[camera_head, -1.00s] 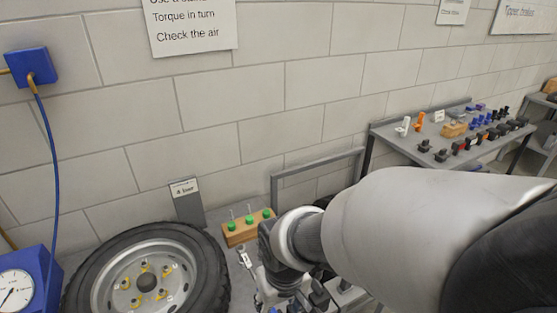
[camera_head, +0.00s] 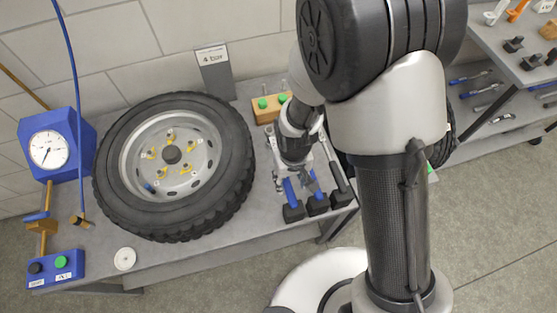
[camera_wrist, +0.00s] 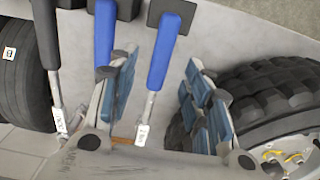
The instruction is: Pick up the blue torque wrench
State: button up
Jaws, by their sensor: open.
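Two blue-handled wrenches lie on the bench's right end: one nearest the tyre (camera_head: 290,191) and one beside it (camera_head: 317,184). In the wrist view they are the right one (camera_wrist: 162,55) and the middle one (camera_wrist: 104,32). I cannot tell which is the torque wrench. A dark-handled wrench (camera_wrist: 46,32) lies beside them. My gripper (camera_head: 293,178) is over these tools, pointing down. In the wrist view my gripper (camera_wrist: 160,85) is open, with the right blue wrench showing between its fingers. I cannot tell whether they touch it.
A wheel with a black tyre (camera_head: 228,205) lies left of the wrenches, close to my gripper. A wooden block with green knobs (camera_head: 266,112) stands behind. A blue gauge box (camera_head: 50,165) is at the left. A shelf table (camera_head: 517,58) stands far right.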

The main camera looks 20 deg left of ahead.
aim_at(289, 188)
notch_tip(289, 188, down, 7)
jog(key=b, duration=0.2)
jog(key=shift+a+b, duration=0.15)
jog(key=shift+b, duration=0.2)
jog(key=shift+r, duration=0.1)
jog(key=shift+c, duration=0.4)
grip_shut()
jog(key=shift+w, duration=0.1)
